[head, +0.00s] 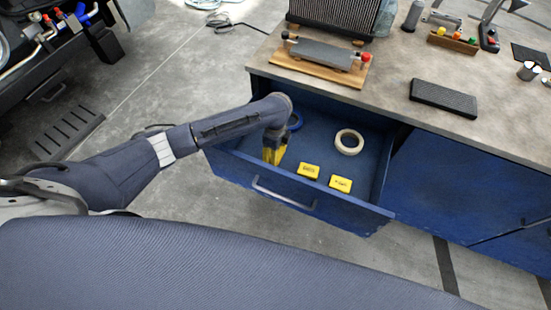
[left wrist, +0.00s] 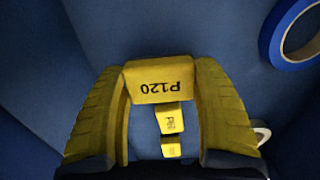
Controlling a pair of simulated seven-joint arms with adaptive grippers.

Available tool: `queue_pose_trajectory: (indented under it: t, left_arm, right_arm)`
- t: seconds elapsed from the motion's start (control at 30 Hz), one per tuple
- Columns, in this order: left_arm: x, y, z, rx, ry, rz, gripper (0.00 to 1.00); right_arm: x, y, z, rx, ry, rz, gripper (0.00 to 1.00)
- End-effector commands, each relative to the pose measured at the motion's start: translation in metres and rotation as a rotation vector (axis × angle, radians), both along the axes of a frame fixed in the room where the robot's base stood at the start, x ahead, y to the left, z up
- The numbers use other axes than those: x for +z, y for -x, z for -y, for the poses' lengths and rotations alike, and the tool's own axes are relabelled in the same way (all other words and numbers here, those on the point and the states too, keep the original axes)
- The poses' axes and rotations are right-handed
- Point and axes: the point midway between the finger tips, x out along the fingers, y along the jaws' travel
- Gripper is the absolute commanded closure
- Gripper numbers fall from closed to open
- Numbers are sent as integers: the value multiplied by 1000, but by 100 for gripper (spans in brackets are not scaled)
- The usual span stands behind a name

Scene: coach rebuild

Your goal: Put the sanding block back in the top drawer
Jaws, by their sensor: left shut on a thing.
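My left gripper (head: 274,151) has yellow fingers and points down into the left part of the open blue drawer (head: 300,196). In the left wrist view it is shut on a yellow sanding block (left wrist: 160,82) marked P120, held between the fingertips. I cannot tell whether this block touches the drawer floor; in the head view the gripper hides it. Two other yellow blocks lie on the drawer floor, one nearer the gripper (head: 309,171) and one farther right (head: 340,183). My right gripper is not in view.
A cream tape roll (head: 349,142) and a partly hidden blue tape roll (head: 296,121) lie in the drawer. The blue roll also shows in the left wrist view (left wrist: 288,32). The worktop (head: 390,75) above carries a dark block (head: 443,98) and a wooden board (head: 312,71). The drawer's right part has bare floor.

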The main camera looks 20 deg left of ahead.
Motion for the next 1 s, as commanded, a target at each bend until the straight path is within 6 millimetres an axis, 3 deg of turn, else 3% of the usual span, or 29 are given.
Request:
queue_pose_trajectory:
  t: [0.4,0.93,0.97,1.0]
  left_arm:
    - [-40,0,0,2,1,-1,62]
    - [-47,0,0,0,0,0,62]
    - [-47,0,0,0,0,0,31]
    - [-47,0,0,0,0,0,26]
  right_arm:
    - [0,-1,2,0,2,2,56]
    - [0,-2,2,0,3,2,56]
    - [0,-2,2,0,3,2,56]
    - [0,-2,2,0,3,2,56]
